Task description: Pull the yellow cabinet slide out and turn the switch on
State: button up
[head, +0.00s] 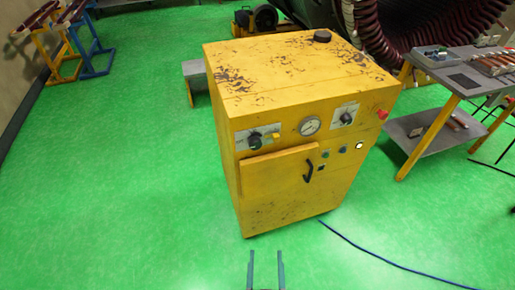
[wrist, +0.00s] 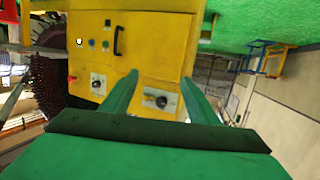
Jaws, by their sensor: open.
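The worn yellow cabinet (head: 285,75) stands on the green floor in the head view. Its front has a yellow panel (head: 270,172), whose upper edge stands out from the face, with a black handle (head: 308,171) at its right. A dark rotary switch (head: 255,141) on a pale plate sits above the panel at left; another (head: 346,118) sits at upper right. My gripper (head: 266,257) is open and empty, low in front of the cabinet and apart from it. The wrist view looks upside down: my fingers frame a switch (wrist: 155,101), and the handle (wrist: 118,41) shows beyond.
A round gauge (head: 310,125), small buttons (head: 343,149) and a red knob (head: 382,114) are on the cabinet front. A tool table (head: 440,95) stands at right, yellow and blue stands (head: 75,45) at far left. A blue cable (head: 390,262) crosses the floor. Floor at left is clear.

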jog(key=w+r+n+t+y, duration=0.15)
jog(key=w+r, duration=0.35)
jog(key=w, duration=0.7)
jog(key=n+y, duration=0.5)
send_near(256, 145)
jog(key=x, duration=0.8)
jog(key=shift+w+a, duration=0.1)
jog(key=shift+w, duration=0.2)
jog(key=c, duration=1.1)
